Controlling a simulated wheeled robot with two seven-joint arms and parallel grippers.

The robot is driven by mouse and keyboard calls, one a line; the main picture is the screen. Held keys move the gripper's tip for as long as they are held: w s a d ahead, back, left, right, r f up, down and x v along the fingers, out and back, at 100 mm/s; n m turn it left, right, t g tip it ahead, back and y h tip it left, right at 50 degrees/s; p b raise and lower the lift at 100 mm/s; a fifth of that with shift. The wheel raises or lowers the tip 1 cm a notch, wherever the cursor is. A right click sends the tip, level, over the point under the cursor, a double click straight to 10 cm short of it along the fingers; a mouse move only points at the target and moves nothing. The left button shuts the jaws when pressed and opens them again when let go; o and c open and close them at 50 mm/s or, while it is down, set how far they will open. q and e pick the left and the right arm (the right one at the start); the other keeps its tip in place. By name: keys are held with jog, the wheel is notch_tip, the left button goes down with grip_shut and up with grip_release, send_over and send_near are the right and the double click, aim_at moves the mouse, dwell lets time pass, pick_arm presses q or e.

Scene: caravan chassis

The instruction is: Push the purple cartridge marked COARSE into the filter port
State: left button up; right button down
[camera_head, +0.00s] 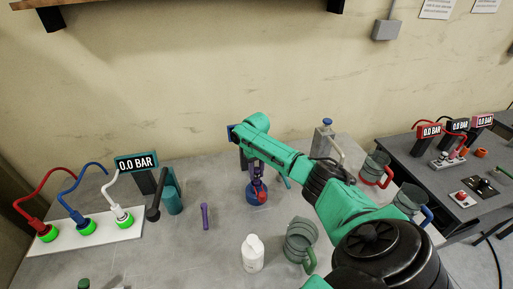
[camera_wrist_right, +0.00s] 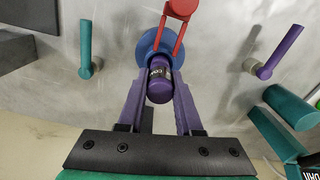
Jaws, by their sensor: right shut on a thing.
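The purple cartridge (camera_wrist_right: 159,90) shows in the right wrist view, with a dark label band whose white letters begin "CO"; the rest is hard to read. My right gripper (camera_wrist_right: 160,88) is shut on it, one purple finger on each side. The cartridge overlaps the round blue filter port (camera_wrist_right: 149,42); how deep it sits cannot be told. A red lever (camera_wrist_right: 180,25) rises at the port's far side. In the head view my right gripper (camera_head: 257,178) points down over the blue port (camera_head: 253,198), and the cartridge is hard to separate from the fingers. My left gripper is not in view.
A purple handle-like rod (camera_head: 205,216) stands left of the port, a teal one (camera_wrist_right: 85,50) on the other side. A white bottle (camera_head: 253,253) and clear jugs (camera_head: 300,241) stand in front and right. A white hose panel (camera_head: 85,243) is at left.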

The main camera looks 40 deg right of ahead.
jog(key=shift+f+b, duration=0.3)
jog(key=shift+f, duration=0.4)
jog(key=c, duration=0.5)
grip_release()
notch_tip(320, 180, up, 15)
jog(key=b, duration=0.3)
jog(key=shift+f, duration=0.2)
